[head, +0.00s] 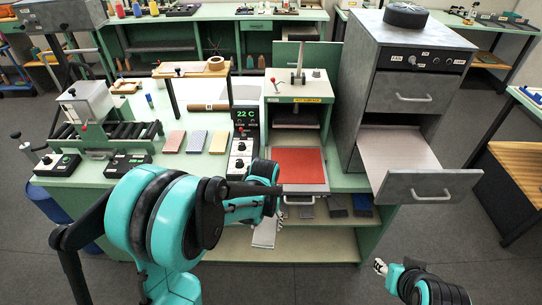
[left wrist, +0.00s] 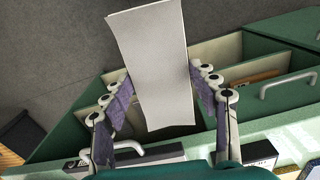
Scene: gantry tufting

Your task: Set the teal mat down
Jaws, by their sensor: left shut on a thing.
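My left gripper (left wrist: 158,75) is shut on a pale grey-white sheet (left wrist: 152,40), which lies between its two fingers in the left wrist view. The sheet's visible face shows no teal. In the head view my left gripper (head: 270,212) is largely hidden by its own arm, and the pale sheet (head: 264,233) hangs below it, in front of the bench. I cannot tell a teal mat elsewhere. My right gripper (head: 380,267) is low at the right, with pale fingertips; its opening is unclear.
Red, blue and yellow mats (head: 196,141) lie on the green bench. A red panel (head: 299,167) lies at the press (head: 299,88). A grey cabinet's drawer (head: 402,165) stands open at right. Dark pieces (head: 337,206) lie on the shelf below. Green drawers (left wrist: 262,80) show under the sheet.

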